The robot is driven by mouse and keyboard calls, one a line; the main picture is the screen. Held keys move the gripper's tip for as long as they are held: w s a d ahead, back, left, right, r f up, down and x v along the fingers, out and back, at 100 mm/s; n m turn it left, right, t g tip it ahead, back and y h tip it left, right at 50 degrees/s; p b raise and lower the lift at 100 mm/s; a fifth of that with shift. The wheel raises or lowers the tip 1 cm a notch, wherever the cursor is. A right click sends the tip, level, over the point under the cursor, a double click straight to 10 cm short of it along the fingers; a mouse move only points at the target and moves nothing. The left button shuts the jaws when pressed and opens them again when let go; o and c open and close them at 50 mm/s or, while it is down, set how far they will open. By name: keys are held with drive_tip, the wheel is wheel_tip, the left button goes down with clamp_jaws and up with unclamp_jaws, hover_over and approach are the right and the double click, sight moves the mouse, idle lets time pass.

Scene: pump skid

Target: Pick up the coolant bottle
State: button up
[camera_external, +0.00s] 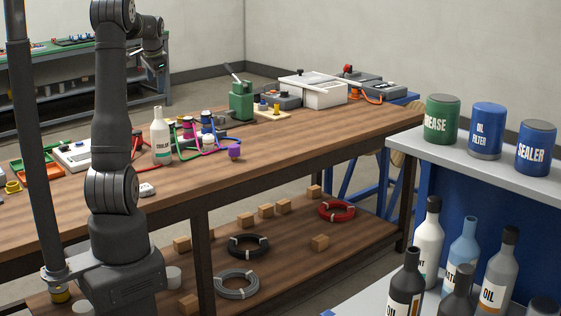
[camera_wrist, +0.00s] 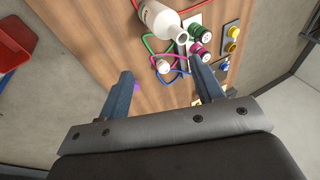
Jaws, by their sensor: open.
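The coolant bottle (camera_external: 160,146) is white with a narrow neck and a dark printed label. It stands upright on the wooden workbench, just right of my arm in the external view. In the wrist view the white bottle (camera_wrist: 163,19) is at the top edge, partly cut off, with its neck pointing toward the lower right. My gripper (camera_wrist: 166,78) is open and empty, its two dark fingers spread apart. The bottle lies beyond the fingertips, not between them. In the external view my gripper (camera_external: 157,70) is small, high above the bench at the upper left.
Coloured hoses and fittings (camera_external: 205,140) lie close right of the bottle. A green pump (camera_external: 241,101) stands farther back. Other bottles (camera_external: 462,243) and cans (camera_external: 487,130) fill the shelves at right.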

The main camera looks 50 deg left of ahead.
sight(159, 113)
drive_tip(key=shift+c, duration=0.7)
drive_tip(key=w+a+f+n, duration=0.1)
drive_tip(key=a+f+n, duration=0.1)
drive_tip(key=f+n, duration=0.1)
drive_tip(key=w+a+f+n+t, duration=0.1)
drive_tip(key=a+f+n, duration=0.2)
drive_tip(key=f, duration=0.1)
drive_tip(key=w+a+f+n, duration=0.1)
drive_tip(key=a+f+n, duration=0.1)
drive_tip(key=f+n, duration=0.1)
drive_tip(key=shift+w+a+f+t, duration=0.15)
drive_tip(key=shift+w+f+t, duration=0.1)
drive_tip(key=shift+w+t, duration=0.15)
drive_tip(key=shift+a+x, duration=0.15)
drive_tip(key=shift+x, duration=1.25)
drive_tip(key=shift+a+x, duration=0.1)
drive_tip(key=shift+x, duration=1.3)
drive_tip(key=shift+r, duration=0.15)
drive_tip(key=shift+c, duration=0.2)
clamp_jaws()
